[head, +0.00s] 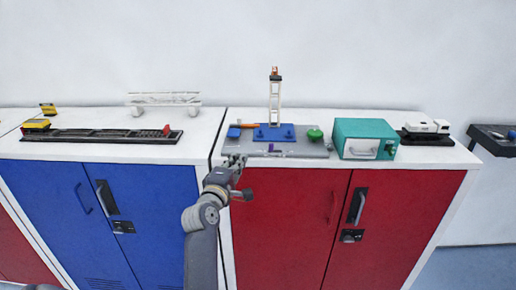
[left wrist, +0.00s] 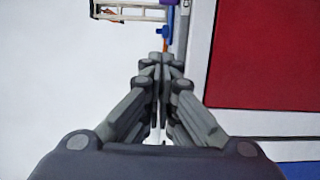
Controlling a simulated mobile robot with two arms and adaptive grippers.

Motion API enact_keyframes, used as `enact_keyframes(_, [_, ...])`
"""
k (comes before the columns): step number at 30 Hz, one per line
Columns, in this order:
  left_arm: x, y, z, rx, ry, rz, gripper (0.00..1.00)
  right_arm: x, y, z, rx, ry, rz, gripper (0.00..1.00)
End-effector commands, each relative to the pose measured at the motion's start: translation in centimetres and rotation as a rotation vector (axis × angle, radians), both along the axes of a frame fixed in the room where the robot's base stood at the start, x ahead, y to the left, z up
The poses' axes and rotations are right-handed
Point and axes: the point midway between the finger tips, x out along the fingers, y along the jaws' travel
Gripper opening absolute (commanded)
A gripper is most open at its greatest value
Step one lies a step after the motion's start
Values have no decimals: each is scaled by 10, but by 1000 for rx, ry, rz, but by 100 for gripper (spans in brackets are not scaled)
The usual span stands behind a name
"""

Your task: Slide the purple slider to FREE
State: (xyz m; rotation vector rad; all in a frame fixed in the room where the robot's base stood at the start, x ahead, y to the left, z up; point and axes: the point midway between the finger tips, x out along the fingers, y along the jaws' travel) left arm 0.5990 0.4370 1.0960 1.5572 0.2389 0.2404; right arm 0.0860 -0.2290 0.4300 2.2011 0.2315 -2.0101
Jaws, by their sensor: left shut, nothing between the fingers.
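The purple slider (head: 271,148) is a small piece at the front of the grey control board (head: 300,150). A small purple patch also shows at the top edge of the left wrist view, too small to identify surely. My left gripper (head: 238,160) is shut and empty at the front left of the board, left of the purple slider and apart from it. In the left wrist view its fingertips (left wrist: 161,58) are together, with part of the board beyond them. The FREE label is too small to read. My right gripper is not in view.
The board also carries a blue base with a white crane tower (head: 275,103), a green knob (head: 315,134), an orange piece (head: 248,125) and a blue piece (head: 233,133). A teal box (head: 364,139) stands right of it. Red cabinet doors (head: 290,220) are below.

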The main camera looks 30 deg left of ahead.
Motion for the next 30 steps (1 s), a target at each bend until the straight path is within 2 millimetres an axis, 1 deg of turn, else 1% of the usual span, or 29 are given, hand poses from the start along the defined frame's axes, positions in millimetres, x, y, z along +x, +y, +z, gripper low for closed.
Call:
enact_keyframes(1, [10, 3, 3, 0, 0, -1, 0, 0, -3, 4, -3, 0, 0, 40])
enact_keyframes(3, [22, 7, 3, 0, 0, -1, 0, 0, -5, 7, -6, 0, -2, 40])
enact_keyframes(12, [69, 22, 2, 1, 1, -1, 0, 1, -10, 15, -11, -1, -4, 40])
enact_keyframes(13, [72, 13, 3, -3, 1, -4, 0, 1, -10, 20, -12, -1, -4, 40])
enact_keyframes(15, [77, 3, 2, -4, 2, -3, 0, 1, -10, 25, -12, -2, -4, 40])
enact_keyframes(19, [84, -8, 2, -2, 2, -1, 0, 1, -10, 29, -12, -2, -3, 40])
enact_keyframes(23, [87, -13, 1, 0, 0, 0, 0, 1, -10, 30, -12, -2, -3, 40])
enact_keyframes(30, [87, -14, 0, 1, 0, 0, 0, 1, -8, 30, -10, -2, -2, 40])
